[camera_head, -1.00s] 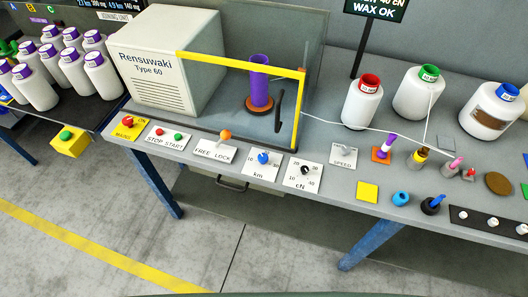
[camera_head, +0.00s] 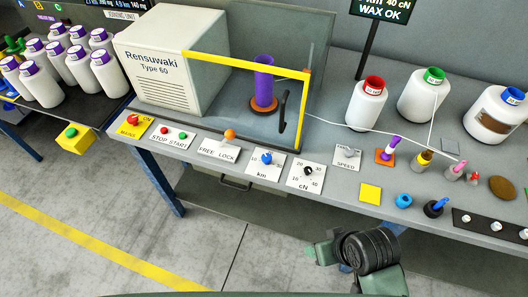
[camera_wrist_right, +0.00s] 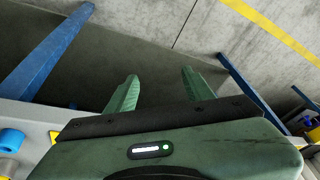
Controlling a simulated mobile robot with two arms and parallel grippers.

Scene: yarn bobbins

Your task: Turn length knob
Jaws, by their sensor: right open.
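The length knob is the blue knob (camera_head: 266,158) on the white plate marked km (camera_head: 262,168), on the front strip of the grey bench. My right arm shows at the bottom of the head view, below and in front of the bench edge, to the right of the knob and well apart from it. My right gripper (camera_wrist_right: 160,92) is open and empty in the right wrist view, its two green fingers apart over the floor. The knob is not seen in the right wrist view. My left gripper is not in view.
The cN knob (camera_head: 307,171) sits just right of the km plate, and the orange free-lock knob (camera_head: 230,134) just left. A yellow frame (camera_head: 245,64) stands behind, around a purple bobbin (camera_head: 263,78). A blue bench leg (camera_wrist_right: 52,52) is near my right gripper.

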